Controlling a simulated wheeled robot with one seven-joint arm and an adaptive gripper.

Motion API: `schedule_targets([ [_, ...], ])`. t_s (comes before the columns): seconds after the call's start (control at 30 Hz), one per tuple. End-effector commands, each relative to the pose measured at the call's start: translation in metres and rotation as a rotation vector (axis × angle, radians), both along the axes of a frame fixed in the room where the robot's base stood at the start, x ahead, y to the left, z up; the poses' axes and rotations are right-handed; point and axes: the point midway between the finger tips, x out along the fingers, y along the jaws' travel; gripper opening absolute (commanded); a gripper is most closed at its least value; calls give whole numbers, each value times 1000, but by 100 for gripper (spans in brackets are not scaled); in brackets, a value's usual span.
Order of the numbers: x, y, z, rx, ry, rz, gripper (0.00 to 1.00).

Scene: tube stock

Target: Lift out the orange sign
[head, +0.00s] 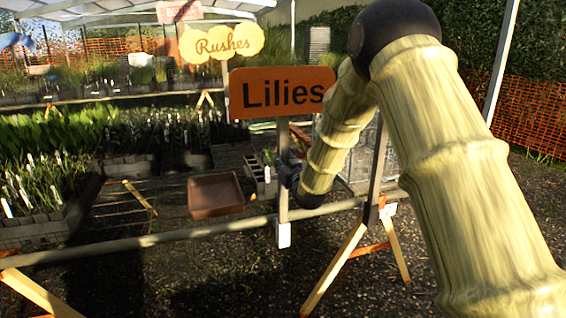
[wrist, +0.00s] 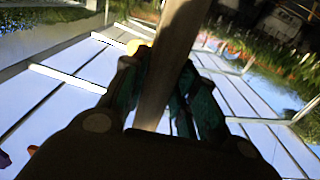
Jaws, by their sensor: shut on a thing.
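The orange sign (head: 282,92) reads "Lilies" in dark letters and sits upright on a pale post (head: 283,215). The post runs down past the front rail, with a white piece (head: 283,236) at its lower end. My gripper (head: 290,172) is dark and shut on the post below the sign board. In the wrist view the post (wrist: 162,75) passes between the fingers of my gripper (wrist: 165,95). My arm partly covers the sign's right side. I cannot tell whether the post's lower end is seated in a holder.
A yellow "Rushes" sign (head: 222,43) and a pink sign (head: 180,11) stand behind. A brown tray (head: 215,194) lies left of the post. The front rail (head: 190,233) rests on wooden trestles (head: 335,265). Plant trays fill the left; gravel (head: 200,285) is in front.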

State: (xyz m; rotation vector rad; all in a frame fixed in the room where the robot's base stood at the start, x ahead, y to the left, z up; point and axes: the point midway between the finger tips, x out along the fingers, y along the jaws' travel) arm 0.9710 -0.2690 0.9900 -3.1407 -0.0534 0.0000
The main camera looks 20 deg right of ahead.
Motion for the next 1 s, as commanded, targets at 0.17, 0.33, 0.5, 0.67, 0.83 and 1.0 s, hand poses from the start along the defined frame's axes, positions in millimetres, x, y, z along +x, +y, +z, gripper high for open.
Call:
schedule_targets([
  [0.17, 0, 0, 5, 0, -3, 0, 0],
  [0.33, 0, 0, 15, 0, -3, 0, 0],
  [0.5, 0, 0, 24, 0, -3, 0, 0],
  [0.67, 0, 0, 33, 0, -3, 0, 0],
  [0.83, 0, 0, 43, 0, -3, 0, 0],
  [1.0, 0, 0, 53, 0, -3, 0, 0],
])
